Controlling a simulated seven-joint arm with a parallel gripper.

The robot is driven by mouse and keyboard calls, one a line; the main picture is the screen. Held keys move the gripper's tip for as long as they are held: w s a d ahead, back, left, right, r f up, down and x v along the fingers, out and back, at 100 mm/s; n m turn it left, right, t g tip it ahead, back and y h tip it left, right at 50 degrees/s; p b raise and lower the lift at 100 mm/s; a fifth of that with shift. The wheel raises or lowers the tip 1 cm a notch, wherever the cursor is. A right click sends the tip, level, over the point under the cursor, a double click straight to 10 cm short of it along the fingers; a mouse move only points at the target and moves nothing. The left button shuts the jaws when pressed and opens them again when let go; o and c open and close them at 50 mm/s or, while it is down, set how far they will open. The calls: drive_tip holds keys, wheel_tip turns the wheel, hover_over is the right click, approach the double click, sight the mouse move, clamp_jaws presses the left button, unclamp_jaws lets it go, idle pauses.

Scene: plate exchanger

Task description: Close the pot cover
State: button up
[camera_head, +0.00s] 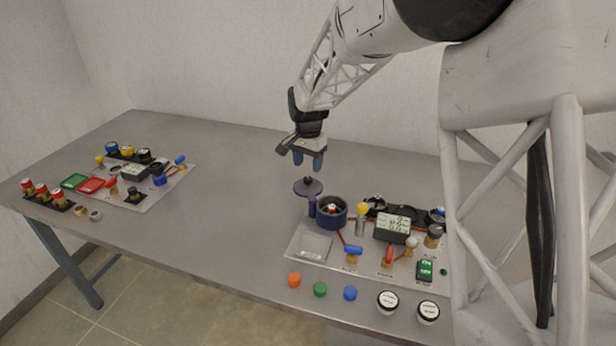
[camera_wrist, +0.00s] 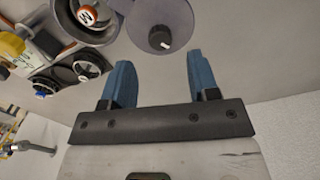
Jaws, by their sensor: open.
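The pot (camera_head: 333,219) is a dark blue round vessel on the near right panel, with an orange and white object inside. Its cover (camera_head: 311,189), a grey disc with a black knob (camera_head: 308,180), sits beside the pot on its far left side, and the pot's mouth is uncovered. In the wrist view the cover (camera_wrist: 150,22) is at the top middle, with the pot (camera_wrist: 112,30) to its left. My gripper (camera_head: 309,164) hangs above the cover, apart from it. Its two blue fingers (camera_wrist: 157,78) are spread with nothing between them.
The right panel (camera_head: 300,246) carries a display box (camera_head: 392,229), several valves and a green switch (camera_head: 426,269). Coloured buttons and two white-topped jars (camera_head: 387,302) lie along the table's front. Another panel (camera_head: 150,196) is at the left. The table between the panels is clear.

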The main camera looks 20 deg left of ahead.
sight(308, 178)
drive_tip(key=shift+f, duration=2.6)
clamp_jaws()
